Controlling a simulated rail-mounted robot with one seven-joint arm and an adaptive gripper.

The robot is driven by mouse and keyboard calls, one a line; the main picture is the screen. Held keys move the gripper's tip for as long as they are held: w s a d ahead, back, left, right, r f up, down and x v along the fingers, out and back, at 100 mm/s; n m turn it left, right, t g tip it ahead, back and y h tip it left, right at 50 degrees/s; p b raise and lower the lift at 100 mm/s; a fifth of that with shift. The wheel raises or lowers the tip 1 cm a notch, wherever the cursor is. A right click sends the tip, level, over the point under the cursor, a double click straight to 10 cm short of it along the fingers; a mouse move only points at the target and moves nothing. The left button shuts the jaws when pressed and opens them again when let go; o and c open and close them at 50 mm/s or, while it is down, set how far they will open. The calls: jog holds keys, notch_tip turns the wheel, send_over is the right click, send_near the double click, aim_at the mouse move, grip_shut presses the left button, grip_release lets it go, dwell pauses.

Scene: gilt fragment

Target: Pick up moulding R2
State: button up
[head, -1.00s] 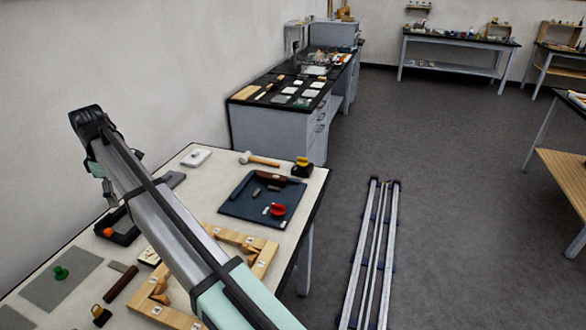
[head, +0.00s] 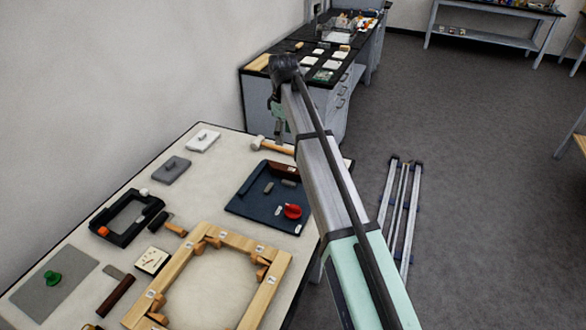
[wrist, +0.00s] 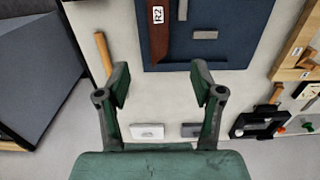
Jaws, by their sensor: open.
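Moulding R2 (wrist: 164,38) is a dark reddish-brown strip with a white R2 label, lying on a dark blue mat (wrist: 237,40) in the wrist view. In the head view the brown strip (head: 283,169) lies along the far part of the mat (head: 243,204), partly near my arm. My gripper (wrist: 160,82) is open and empty, its fingers apart and pointing towards the mat's edge and the strip. In the head view my gripper (head: 279,122) hangs above the table's far end, beyond the mat.
Small grey bars (wrist: 204,35) and a red object (head: 292,211) share the mat. A mallet (head: 271,145) lies beyond it. A wooden frame (head: 270,285), a black tray (head: 128,217) and grey and white blocks (head: 203,140) occupy the table. My arm covers the table's right edge.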

jog(key=p, duration=0.2)
send_over(286, 168)
notch_tip(286, 168, down, 9)
jog(key=shift+w+a+r, duration=0.1)
jog(key=shift+r, duration=0.05)
jog(key=shift+f+p, duration=1.3)
jog(key=shift+f, duration=1.35)
grip_shut()
